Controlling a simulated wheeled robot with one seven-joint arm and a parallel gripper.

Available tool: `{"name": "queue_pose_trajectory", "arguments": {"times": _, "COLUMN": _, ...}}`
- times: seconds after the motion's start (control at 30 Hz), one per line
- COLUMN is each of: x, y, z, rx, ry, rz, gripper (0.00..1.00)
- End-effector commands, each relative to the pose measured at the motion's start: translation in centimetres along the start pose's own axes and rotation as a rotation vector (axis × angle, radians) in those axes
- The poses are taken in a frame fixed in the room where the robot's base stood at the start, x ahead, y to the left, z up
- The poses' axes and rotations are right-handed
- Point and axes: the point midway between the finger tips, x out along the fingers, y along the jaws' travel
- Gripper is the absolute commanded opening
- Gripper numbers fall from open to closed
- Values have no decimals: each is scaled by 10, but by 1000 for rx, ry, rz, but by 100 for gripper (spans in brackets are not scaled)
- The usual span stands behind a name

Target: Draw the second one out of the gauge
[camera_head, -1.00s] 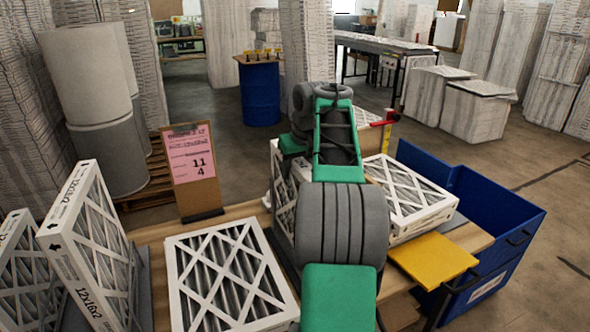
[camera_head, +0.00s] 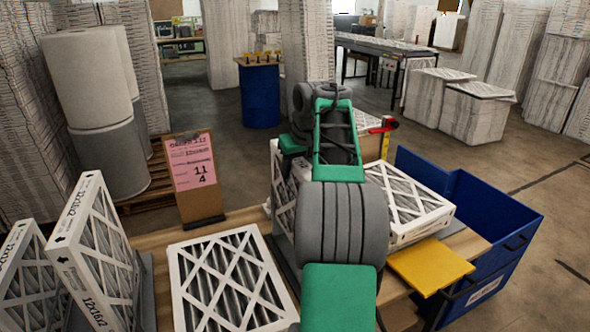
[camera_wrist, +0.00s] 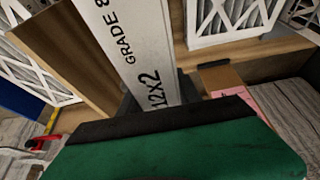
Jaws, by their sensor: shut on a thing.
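A white-framed filter (camera_wrist: 128,45) stands on edge in the wrist view, printed "GRADE 8" and "12X2". Its near end meets my gripper (camera_wrist: 160,112), which is shut on it. In the head view this upright filter (camera_head: 285,190) shows partly behind my arm, which hides my fingertips. A brown upright board (camera_wrist: 65,50) stands beside the filter in the wrist view. I cannot tell whether it is part of the gauge, or whether the filter is still within the gauge.
One filter (camera_head: 230,280) lies flat at the bench front, another (camera_head: 405,200) lies flat right of my arm. Upright filters (camera_head: 95,255) stand at left. A clipboard (camera_head: 195,175) reads 11 and 4. A yellow plate (camera_head: 430,265) and blue bin (camera_head: 500,220) are at right.

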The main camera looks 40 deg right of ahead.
Motion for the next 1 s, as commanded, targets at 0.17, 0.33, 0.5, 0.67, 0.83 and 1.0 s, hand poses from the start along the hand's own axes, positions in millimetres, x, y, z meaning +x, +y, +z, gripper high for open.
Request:
{"name": "queue_pose_trajectory", "arguments": {"times": 0.17, "x": -15, "y": 0, "z": -6, "rx": 0, "ry": 1, "rz": 0, "gripper": 0}}
{"name": "queue_pose_trajectory", "arguments": {"times": 0.33, "x": -26, "y": 0, "z": -11, "rx": 0, "ry": 1, "rz": 0, "gripper": 0}}
{"name": "queue_pose_trajectory", "arguments": {"times": 0.5, "x": -36, "y": 0, "z": -15, "rx": 0, "ry": 1, "rz": 0, "gripper": 0}}
{"name": "queue_pose_trajectory", "arguments": {"times": 0.67, "x": -46, "y": 0, "z": -19, "rx": 0, "ry": 1, "rz": 0, "gripper": 0}}
{"name": "queue_pose_trajectory", "arguments": {"times": 0.83, "x": -55, "y": 0, "z": -23, "rx": 0, "ry": 1, "rz": 0, "gripper": 0}}
{"name": "queue_pose_trajectory", "arguments": {"times": 1.0, "x": -53, "y": 0, "z": -22, "rx": 0, "ry": 1, "rz": 0, "gripper": 0}}
